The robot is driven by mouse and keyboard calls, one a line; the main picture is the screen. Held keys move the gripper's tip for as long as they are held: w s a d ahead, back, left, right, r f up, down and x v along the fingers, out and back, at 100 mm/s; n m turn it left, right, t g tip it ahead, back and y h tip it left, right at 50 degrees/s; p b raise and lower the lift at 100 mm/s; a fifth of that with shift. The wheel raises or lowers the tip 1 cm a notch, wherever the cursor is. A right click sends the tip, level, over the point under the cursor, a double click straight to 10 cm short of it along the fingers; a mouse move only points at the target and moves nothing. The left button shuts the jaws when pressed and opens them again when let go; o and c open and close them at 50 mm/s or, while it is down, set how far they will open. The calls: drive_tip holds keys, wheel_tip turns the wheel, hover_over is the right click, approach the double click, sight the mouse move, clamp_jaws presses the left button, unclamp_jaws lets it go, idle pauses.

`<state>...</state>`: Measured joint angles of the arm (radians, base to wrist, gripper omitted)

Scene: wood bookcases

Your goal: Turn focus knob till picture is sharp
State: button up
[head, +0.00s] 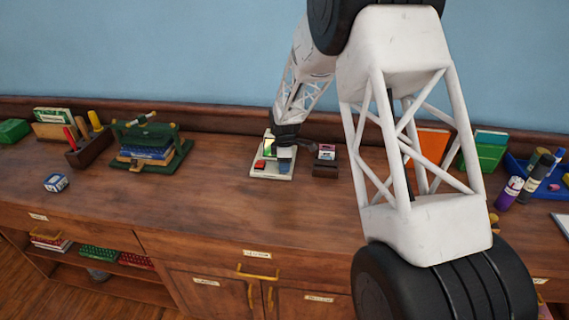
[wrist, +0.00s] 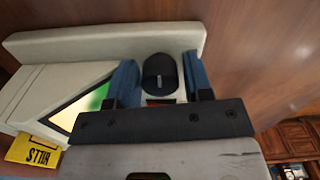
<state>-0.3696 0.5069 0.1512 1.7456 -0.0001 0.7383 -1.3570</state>
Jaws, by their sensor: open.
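A pale, flat device (head: 258,174) lies on the wooden counter, partly hidden by my arm in the head view. In the wrist view its white casing (wrist: 100,40) fills the upper left. A black round knob (wrist: 158,76) with a small pale mark stands on it. My gripper (wrist: 160,66) is open, with one blue finger on each side of the knob; small gaps seem to show on both sides. A picture screen (wrist: 85,108) with blurred green and yellow shows left of the fingers, partly covered by my gripper. In the head view my gripper (head: 285,158) is over the device.
A yellow label (wrist: 36,149) sits by the device. A dark block with a card (head: 326,163) stands just right of it. A green rack with books (head: 148,147) and a small blue box (head: 56,182) are farther left. The counter (head: 190,210) in front is clear.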

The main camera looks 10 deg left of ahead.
drive_tip(key=c, duration=0.6)
drive_tip(key=shift+c, duration=0.2)
drive_tip(key=shift+m, duration=0.5)
drive_tip(key=m, duration=0.4)
drive_tip(key=shift+m, duration=0.3)
drive_tip(key=m, duration=0.6)
drive_tip(key=o, duration=0.6)
